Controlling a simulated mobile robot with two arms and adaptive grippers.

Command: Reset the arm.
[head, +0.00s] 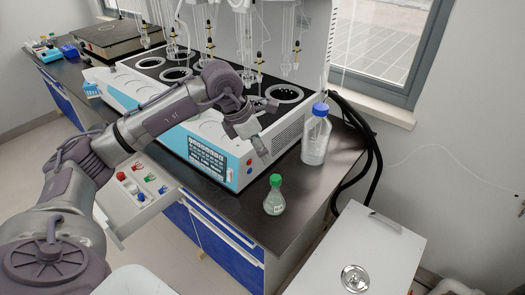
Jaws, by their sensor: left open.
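My left arm comes in from the lower left and reaches over the front of the multi distiller (215,127). My left gripper (262,152) is open and empty, held in front of the distiller's right front corner, pointing down and right. Its fingers are small and partly overlap in this view. A small flask with a green cap (274,201) stands upright on the dark bench below and right of the gripper, apart from it. A clear bottle with a blue cap (316,140) stands upright at the distiller's right side. My right gripper is not in view.
The dark bench top (232,207) has bare room around the green-capped flask. A white box with a metal lid (380,245) stands at the lower right. Black hoses (372,150) hang behind the blue-capped bottle. Glass tubes rise above the distiller's round wells (284,94).

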